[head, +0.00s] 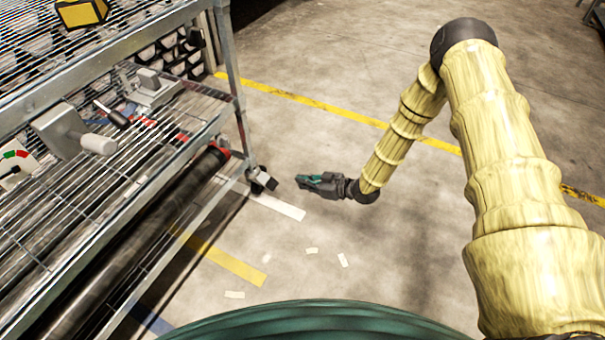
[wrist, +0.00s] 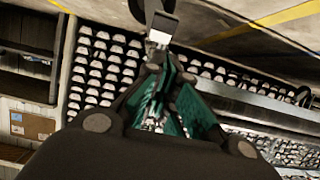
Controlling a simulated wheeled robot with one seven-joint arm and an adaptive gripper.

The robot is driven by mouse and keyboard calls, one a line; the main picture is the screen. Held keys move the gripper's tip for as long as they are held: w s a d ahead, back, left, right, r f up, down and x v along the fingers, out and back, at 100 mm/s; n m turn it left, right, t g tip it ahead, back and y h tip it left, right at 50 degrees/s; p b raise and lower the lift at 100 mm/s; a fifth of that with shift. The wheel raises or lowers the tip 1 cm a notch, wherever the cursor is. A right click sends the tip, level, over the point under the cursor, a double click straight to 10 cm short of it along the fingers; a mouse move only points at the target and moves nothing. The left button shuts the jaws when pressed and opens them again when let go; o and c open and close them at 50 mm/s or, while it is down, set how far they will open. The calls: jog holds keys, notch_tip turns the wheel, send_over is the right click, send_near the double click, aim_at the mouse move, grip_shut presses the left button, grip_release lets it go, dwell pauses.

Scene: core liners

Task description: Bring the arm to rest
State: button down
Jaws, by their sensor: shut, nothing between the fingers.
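My arm is clad in yellow segmented covers and bends down and left from the right side of the head view. My gripper (head: 308,181) is at its end, dark grey with green fingers, pointing left. It is above the concrete floor, just right of the wire rack's caster (head: 261,180); a gap shows between them. In the wrist view my gripper (wrist: 168,80) has its fingertips together and holds nothing. A caster also shows just past the fingertips there.
A wire shelf rack (head: 225,75) fills the left, with grey devices (head: 72,132) and a dark roller (head: 150,230) on it. Open concrete floor (head: 330,130) with yellow tape lines lies behind and around my gripper. Small paper scraps (head: 311,250) lie on the floor.

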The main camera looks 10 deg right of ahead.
jog(key=s+f+m+g+h, duration=0.2)
jog(key=s+f+m+h, duration=0.15)
jog(key=s, duration=0.65)
jog(key=s+f+m+g+h, duration=0.1)
jog(key=s+f+m+h, duration=0.2)
jog(key=s, duration=0.7)
jog(key=s+d+r+m+g+h+p, duration=0.1)
jog(key=s+d+m+g+h, duration=0.3)
jog(key=s, duration=0.8)
jog(key=s+d+r+m+g, duration=0.1)
jog(key=s+d, duration=0.4)
jog(key=s, duration=0.7)
notch_tip(320, 180, up, 38)
jog(key=p, duration=3.7)
jog(key=shift+w+f+n, duration=0.15)
jog(key=shift+w+n, duration=0.15)
jog(key=shift+n, duration=0.05)
